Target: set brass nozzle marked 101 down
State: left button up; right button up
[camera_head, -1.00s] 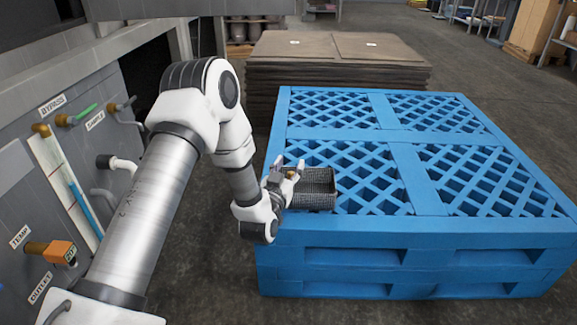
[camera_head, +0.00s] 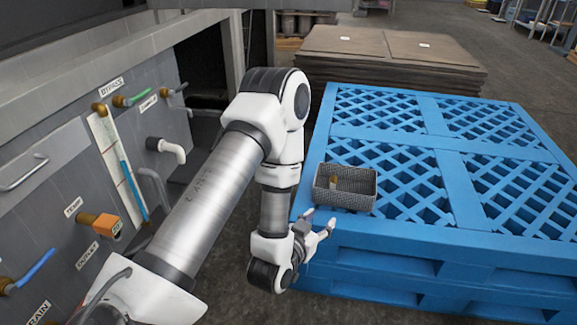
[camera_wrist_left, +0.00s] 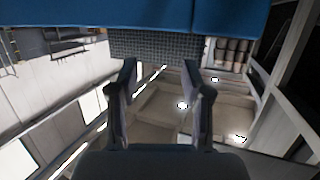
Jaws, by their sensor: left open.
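A small brass-coloured piece, the nozzle (camera_head: 334,182), is inside the grey mesh basket (camera_head: 358,205), toward its left part. Its marking is too small to read. The basket stands on the near left corner of the blue pallet. My left gripper (camera_head: 320,220) is open and empty, just in front of the basket and apart from it, near the pallet's edge. In the left wrist view the open fingers (camera_wrist_left: 160,78) have nothing between them, and the basket's mesh wall (camera_wrist_left: 155,45) shows beyond them. The nozzle is hidden there. My right gripper is not in view.
The blue pallet (camera_head: 440,240) has open lattice and much free room right of the basket. A grey panel with labelled pipes and valves (camera_head: 100,225) stands at the left. A stack of brown sheets (camera_head: 395,50) lies behind the pallet.

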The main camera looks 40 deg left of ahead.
pick_arm(q)
jog(key=s+d+f+g+h, duration=0.1)
jog(key=s+d+f+g, duration=0.3)
jog(key=s+f+g, duration=0.3)
jog(key=s+d+f+m+g+h, duration=0.1)
jog(key=s+d+f+g, duration=0.3)
jog(key=s+f, duration=0.9)
jog(key=s+g+h, duration=0.1)
jog(key=s+g, duration=0.2)
jog(key=s, duration=0.1)
jog(key=shift+d+f+m+g, duration=0.25)
jog(key=shift+f+m+g, duration=0.05)
jog(key=shift+f+g, duration=0.1)
